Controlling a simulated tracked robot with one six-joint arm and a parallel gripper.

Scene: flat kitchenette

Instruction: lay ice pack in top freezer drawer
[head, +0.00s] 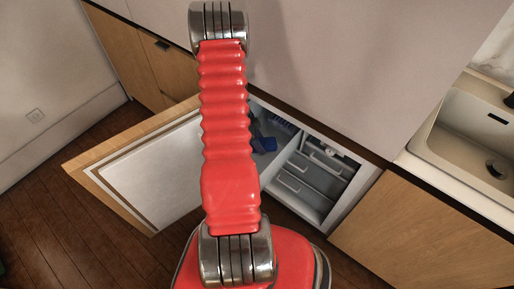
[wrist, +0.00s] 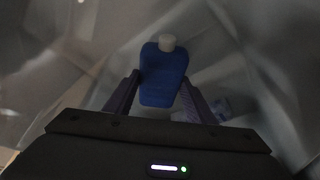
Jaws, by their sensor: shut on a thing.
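The blue ice pack (wrist: 163,82) with a white cap stands out in the wrist view, cap end pointing away from me. My gripper (wrist: 160,80) has its two purplish fingers on either side of the pack and is shut on it. In the head view a dark blue shape (head: 264,144) shows beside my red arm at the open appliance; I cannot tell whether it is the pack or part of my gripper. Pale freezer drawer fronts with handles (head: 300,184) show inside the appliance. My arm hides the left part of the inside, and I cannot tell which drawer is the top one.
The open appliance door (head: 150,172) stands out to the left, over the dark wood floor (head: 90,235). A wooden cabinet front (head: 420,232) is on the right, below the counter with a sink (head: 475,135).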

